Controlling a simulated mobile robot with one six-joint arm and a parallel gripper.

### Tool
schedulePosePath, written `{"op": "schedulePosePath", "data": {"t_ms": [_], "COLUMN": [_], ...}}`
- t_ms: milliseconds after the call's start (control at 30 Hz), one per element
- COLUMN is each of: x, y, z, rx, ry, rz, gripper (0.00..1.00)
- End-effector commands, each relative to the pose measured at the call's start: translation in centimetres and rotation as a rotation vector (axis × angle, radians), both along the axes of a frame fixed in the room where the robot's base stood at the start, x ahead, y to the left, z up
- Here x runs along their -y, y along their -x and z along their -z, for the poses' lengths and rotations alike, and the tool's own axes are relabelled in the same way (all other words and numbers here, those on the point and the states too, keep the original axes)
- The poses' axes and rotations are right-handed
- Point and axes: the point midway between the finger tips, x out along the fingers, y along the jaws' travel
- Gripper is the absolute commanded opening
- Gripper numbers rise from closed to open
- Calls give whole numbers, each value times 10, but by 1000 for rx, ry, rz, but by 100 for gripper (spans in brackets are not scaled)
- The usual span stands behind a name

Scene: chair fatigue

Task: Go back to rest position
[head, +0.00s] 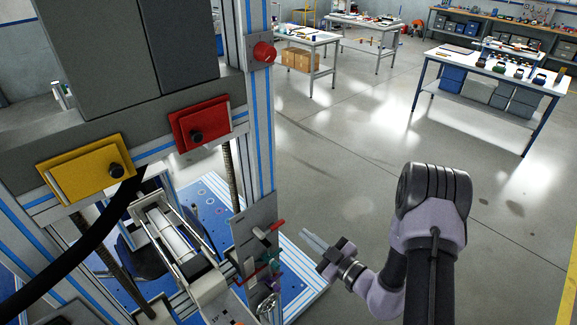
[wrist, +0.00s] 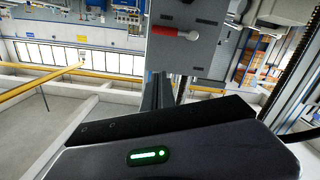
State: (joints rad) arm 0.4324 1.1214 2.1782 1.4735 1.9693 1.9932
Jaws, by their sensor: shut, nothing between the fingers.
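My gripper (head: 309,238) is in the head view, to the right of the test rig, with its fingers shut and nothing between them. The fingertips point up and left toward a grey panel (head: 256,232) with a red handle, with a visible gap in the picture between the nearest handle and the fingers. My arm bends up from the gripper along the right side of the frame. In the wrist view the dark gripper body with a green light fills the bottom. The grey panel (wrist: 188,52) with its red-tipped handle (wrist: 176,33) shows beyond it.
The rig's aluminium frame (head: 258,130) carries a red box (head: 200,122), a yellow box (head: 86,168) and a red knob (head: 263,52). A chair part stands inside over a blue base (head: 308,285). Open grey floor (head: 340,165) lies behind my arm; workbenches (head: 490,75) stand farther back.

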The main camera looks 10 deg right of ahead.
Motion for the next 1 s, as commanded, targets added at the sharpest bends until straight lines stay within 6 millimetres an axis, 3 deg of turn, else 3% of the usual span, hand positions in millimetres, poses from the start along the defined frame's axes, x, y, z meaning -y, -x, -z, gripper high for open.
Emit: {"op": "schedulePosePath", "data": {"t_ms": [67,167,200,300,367,400,467,500,600,733,833,1000], "x": [-16,-70,-95,-136,-144,-141,-129,-117,-82,-48,-37,-34], "y": [1,25,47,119,162,188,219,234,253,258,258,257], "z": [-8,-31,-37,-33,-18,-4,20,35,60,65,60,54], "rx": [80,388,576,1123,1488,1744,2145,-2199,-1787,-1400,-1260,-1230], "ry": [87,405,575,1000,1231,1373,1556,-1503,-1039,-640,-502,-467], "rz": [-81,-361,-508,-862,-1060,-1187,-1376,1367,1070,863,803,791], "gripper": [0,0,0,0,0,0,0,0,0,0,0,0]}}
